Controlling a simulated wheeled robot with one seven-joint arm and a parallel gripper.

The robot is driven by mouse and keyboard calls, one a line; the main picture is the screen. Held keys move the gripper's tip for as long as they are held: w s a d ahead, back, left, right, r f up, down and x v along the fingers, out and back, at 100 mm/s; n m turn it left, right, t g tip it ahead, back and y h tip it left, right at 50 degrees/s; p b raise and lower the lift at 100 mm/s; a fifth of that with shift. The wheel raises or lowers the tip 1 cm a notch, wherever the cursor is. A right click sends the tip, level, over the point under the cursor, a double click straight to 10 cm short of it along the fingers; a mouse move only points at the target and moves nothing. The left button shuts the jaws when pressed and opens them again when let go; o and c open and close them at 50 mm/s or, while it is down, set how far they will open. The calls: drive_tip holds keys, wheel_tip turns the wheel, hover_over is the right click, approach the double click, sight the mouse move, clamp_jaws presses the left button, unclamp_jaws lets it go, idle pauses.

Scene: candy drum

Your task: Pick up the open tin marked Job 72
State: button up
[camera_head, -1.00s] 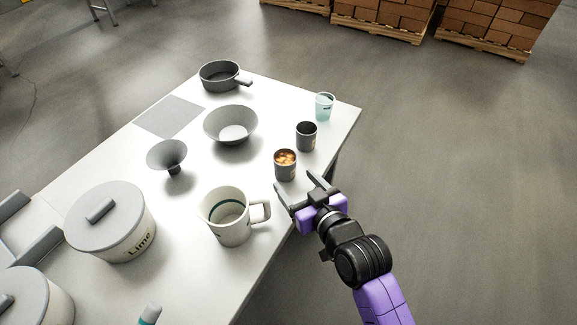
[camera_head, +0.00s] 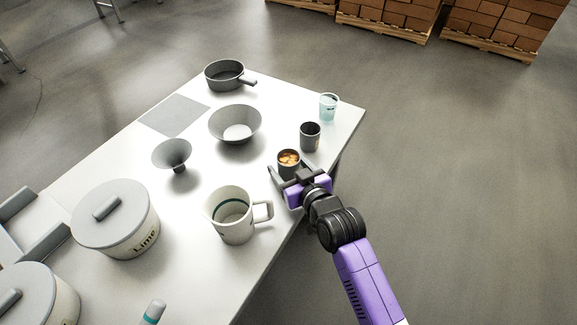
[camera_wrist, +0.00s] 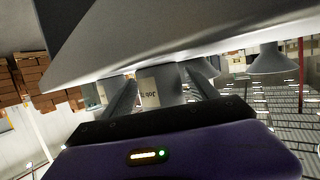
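A grey open tin (camera_head: 289,158) with orange-brown contents stands upright near the table's right edge in the head view. In the wrist view, the tin (camera_wrist: 172,83) carries a pale label with upside-down lettering that reads like Job 7-something. My gripper (camera_head: 290,170) is open at the table edge, with one finger on either side of this tin. In the wrist view the two fingers flank the tin with the label between them. I cannot tell whether either finger touches it. The tin's lower part is partly hidden by my gripper in the head view.
A second, dark tin (camera_head: 310,137) stands just behind, and a pale teal cup (camera_head: 328,107) beyond it. A large mug (camera_head: 232,215) stands at the front left. A bowl (camera_head: 235,125), funnel (camera_head: 172,154) and pan (camera_head: 225,75) are farther left. Right of the table is open floor.

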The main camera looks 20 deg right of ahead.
clamp_jaws()
